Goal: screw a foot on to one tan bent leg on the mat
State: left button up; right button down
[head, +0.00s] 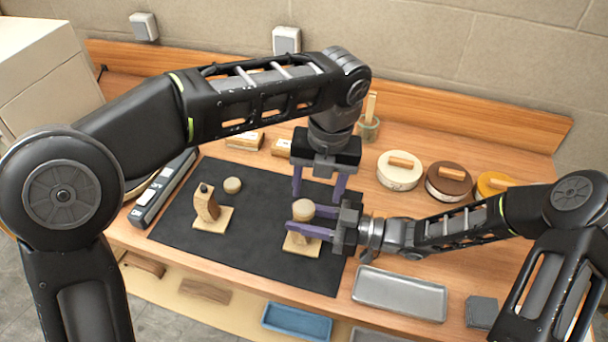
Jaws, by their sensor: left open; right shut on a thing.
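On the dark mat (255,245), a tan bent leg (205,204) stands at the left on a pale base, with a dark stud on top. A loose round tan foot (232,185) lies behind it. A second leg (299,246) stands at the mat's right, mostly hidden by my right gripper, with a round foot (303,208) on top. My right gripper (296,221) reaches in from the right and is shut on this second leg just below the foot. My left gripper (318,194) points down, open and empty, above and behind that foot. Whether the foot is threaded cannot be seen.
Round lidded tins, white (398,174), brown (447,186) and yellow (493,186), stand at the right behind my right arm. A grey tray (400,293) lies at the front right. A jar (368,128) stands at the back. The mat's middle is clear.

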aim_at(304, 207)
pick_arm(q)
jog(key=n, duration=0.9)
jog(key=a+r+n, duration=0.1)
jog(key=n, duration=0.3)
jog(key=shift+w+n, duration=0.25)
jog(key=shift+n, duration=0.15)
jog(key=n, duration=0.3)
jog(key=shift+w+r, duration=0.1)
jog(key=n, duration=0.5)
jog(key=shift+w+a, duration=0.15)
jog(key=shift+a, duration=0.2)
jog(key=n, duration=0.5)
jog(key=shift+w+a+r+n, duration=0.1)
jog(key=shift+w+a+n, duration=0.1)
jog(key=shift+a+n, duration=0.2)
jog(key=n, duration=0.5)
jog(key=shift+w+a+h, duration=0.2)
jog(key=shift+a+h, duration=0.05)
jog(key=shift+h, duration=0.05)
jog(key=n, duration=0.2)
jog(key=shift+n+g, duration=0.3)
jog(key=shift+n, duration=0.1)
jog(key=n, duration=0.4)
jog(key=shift+s+d, duration=0.1)
jog(key=shift+d, duration=0.1)
jog(key=n, duration=0.3)
jog(key=shift+f, duration=4.1)
